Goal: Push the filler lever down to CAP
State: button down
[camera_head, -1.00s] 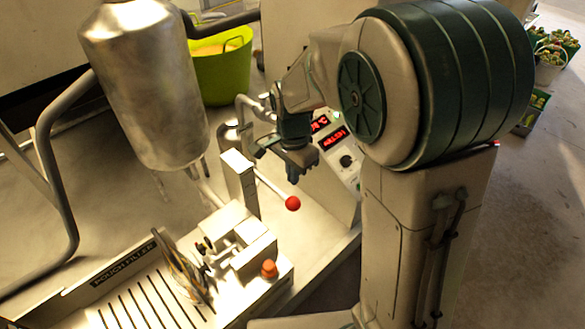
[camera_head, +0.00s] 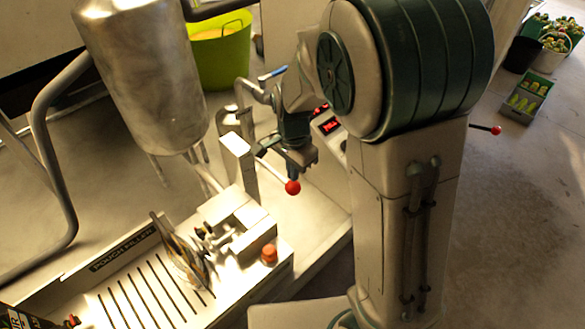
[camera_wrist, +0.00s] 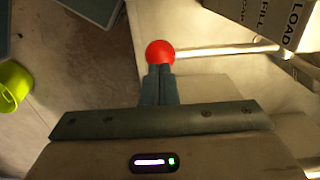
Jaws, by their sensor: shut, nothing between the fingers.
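The filler lever is a thin metal rod with a red ball (camera_head: 292,187) at its end, reaching out from an upright post (camera_head: 238,165) on the pouch filler. In the wrist view the red ball (camera_wrist: 160,53) is right at my fingertips, and the rod (camera_wrist: 220,49) runs right towards a plate (camera_wrist: 270,18) lettered LOAD and FILL. Whether the tips touch the ball I cannot tell.
A steel tank (camera_head: 145,75) hangs left of the post. An orange knob (camera_head: 269,253) and a slotted tray (camera_head: 150,290) lie below. A control box with a red display (camera_head: 330,125) stands behind my gripper. A green tub (camera_head: 222,52) stands at the back.

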aim_at(290, 189)
jog(key=shift+f+b, duration=1.75)
jog(key=shift+f, duration=0.45)
jog(key=shift+w+a+f+b, duration=0.2)
jog(key=shift+f+b, duration=0.5)
jog(key=shift+f, duration=0.3)
jog(key=shift+w+a+f+b, duration=0.1)
jog(key=shift+w+f+b, duration=0.1)
jog(key=shift+f+b, duration=0.65)
jog(key=shift+f, duration=0.15)
notch_tip(290, 189, up, 10)
jog(key=p, duration=0.8)
jog(key=s+d+r+n+t+b, duration=0.2)
jog(key=s+d+n, duration=0.3)
jog(key=s, duration=0.3)
jog(key=s+d+r+n+t+b, duration=0.1)
jog(key=s+d+r+n+b, duration=0.3)
jog(key=s, duration=0.4)
jog(key=shift+d+r+n+t, duration=0.4)
jog(key=shift+d+n, duration=0.3)
jog(key=shift+d, duration=0.1)
